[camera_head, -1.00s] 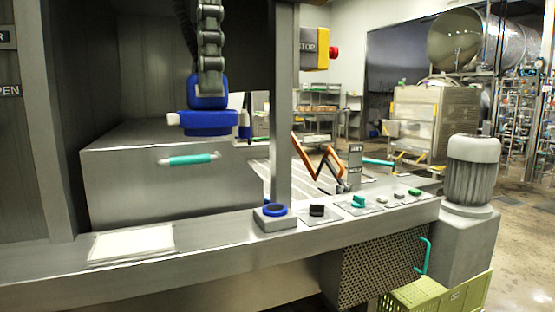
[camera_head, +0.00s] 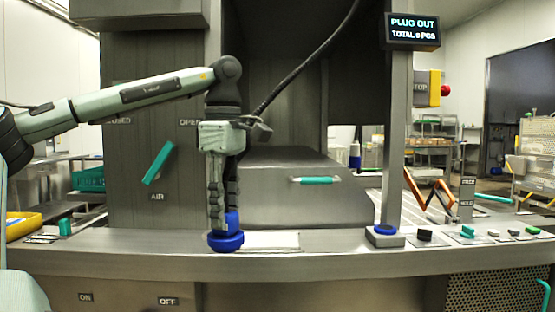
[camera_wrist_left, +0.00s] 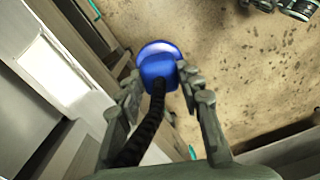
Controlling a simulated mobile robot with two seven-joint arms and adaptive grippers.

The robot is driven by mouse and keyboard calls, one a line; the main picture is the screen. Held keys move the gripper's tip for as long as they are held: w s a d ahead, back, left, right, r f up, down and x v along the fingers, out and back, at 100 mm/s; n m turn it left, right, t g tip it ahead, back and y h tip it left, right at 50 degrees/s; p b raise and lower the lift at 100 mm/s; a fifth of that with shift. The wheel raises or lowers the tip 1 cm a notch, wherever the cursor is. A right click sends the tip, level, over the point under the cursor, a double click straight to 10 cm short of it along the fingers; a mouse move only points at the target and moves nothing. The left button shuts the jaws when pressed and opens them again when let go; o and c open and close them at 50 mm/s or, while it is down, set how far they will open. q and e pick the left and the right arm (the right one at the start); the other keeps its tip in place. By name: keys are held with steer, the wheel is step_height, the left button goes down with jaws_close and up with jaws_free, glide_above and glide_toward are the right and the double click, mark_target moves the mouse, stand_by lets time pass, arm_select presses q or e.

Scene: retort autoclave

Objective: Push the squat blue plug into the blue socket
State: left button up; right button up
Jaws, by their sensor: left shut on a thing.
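The squat blue plug (camera_head: 226,241) has a wide round base and a narrower top. My left gripper (camera_head: 224,215) points down and is shut on that top. In the left wrist view the plug (camera_wrist_left: 158,66) sits between the fingers (camera_wrist_left: 160,85) with the floor behind it, so it hangs out in front of the counter edge. A black ribbed cable (camera_wrist_left: 147,125) runs from it past the gripper. The blue socket (camera_head: 385,230), a blue ring on a grey block, stands on the counter well to the right of the plug. My right gripper is not in view.
A pale flat plate (camera_head: 270,241) lies on the counter (camera_head: 330,262) between plug and socket. A grey post (camera_head: 393,130) rises right behind the socket. Black and green controls (camera_head: 468,231) stand farther right. A display (camera_head: 412,30) reads "PLUG OUT".

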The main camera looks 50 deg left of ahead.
arm_select(q)
steer(key=w+d+f+m, duration=0.3)
steer(key=f+m, duration=0.2)
steer(key=f, duration=0.6)
steer(key=w+d+f+m, duration=0.25)
steer(key=f+m, duration=0.25)
steer(key=f, duration=0.6)
steer(key=w+d+f+m, duration=0.2)
steer(key=d+m, duration=0.2)
steer(key=d, duration=0.4)
steer(key=w+d+f+m, duration=0.2)
steer(key=d+m, duration=0.3)
steer(key=d, duration=0.3)
steer(key=w+d+f+m, duration=0.2)
steer(key=d+m, duration=0.3)
steer(key=d, duration=0.3)
steer(key=shift+w+d+f, duration=0.2)
steer(key=shift+w+f, duration=0.15)
steer(key=shift+f, duration=0.25)
